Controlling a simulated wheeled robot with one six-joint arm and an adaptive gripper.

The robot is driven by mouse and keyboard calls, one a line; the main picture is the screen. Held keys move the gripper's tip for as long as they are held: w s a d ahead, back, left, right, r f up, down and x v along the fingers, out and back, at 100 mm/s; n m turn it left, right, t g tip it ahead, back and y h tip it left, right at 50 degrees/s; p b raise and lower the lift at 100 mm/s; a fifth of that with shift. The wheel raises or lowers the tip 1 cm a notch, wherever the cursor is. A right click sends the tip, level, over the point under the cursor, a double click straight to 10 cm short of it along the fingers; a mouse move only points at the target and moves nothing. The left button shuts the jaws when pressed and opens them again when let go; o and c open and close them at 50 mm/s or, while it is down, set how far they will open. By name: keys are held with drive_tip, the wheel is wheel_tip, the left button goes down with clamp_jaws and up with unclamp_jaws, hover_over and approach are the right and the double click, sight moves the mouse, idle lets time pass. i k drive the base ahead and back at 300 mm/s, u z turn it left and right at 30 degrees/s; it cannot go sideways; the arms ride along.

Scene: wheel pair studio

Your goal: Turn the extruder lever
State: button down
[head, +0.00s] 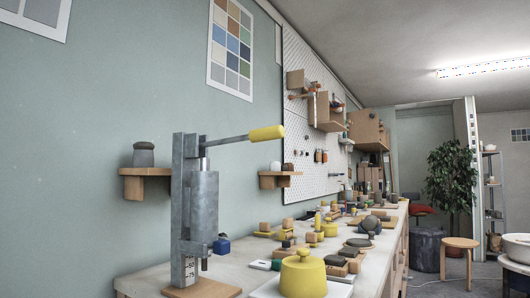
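The extruder (204,205) stands upright on a wooden base at the left end of the workbench (150,275) in the head view. It has a grey metal post and a grey barrel. Its lever (228,140) runs from the top of the post to the right and slightly upward. The lever ends in a yellow grip (266,133), which hangs free over the bench. Nothing touches the lever. My gripper is not in view.
A yellow lidded jar (303,275) stands right of the extruder base. Several small blocks and pots cover the bench behind it. Small wall shelves (146,171) and a pegboard (312,125) are on the wall. A stool (460,244) stands on the floor at right.

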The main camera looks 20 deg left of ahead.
sight(277, 131)
drive_tip(key=k, duration=0.8)
drive_tip(key=u, duration=0.8)
drive_tip(key=i, duration=0.5)
drive_tip(key=u, duration=0.05)
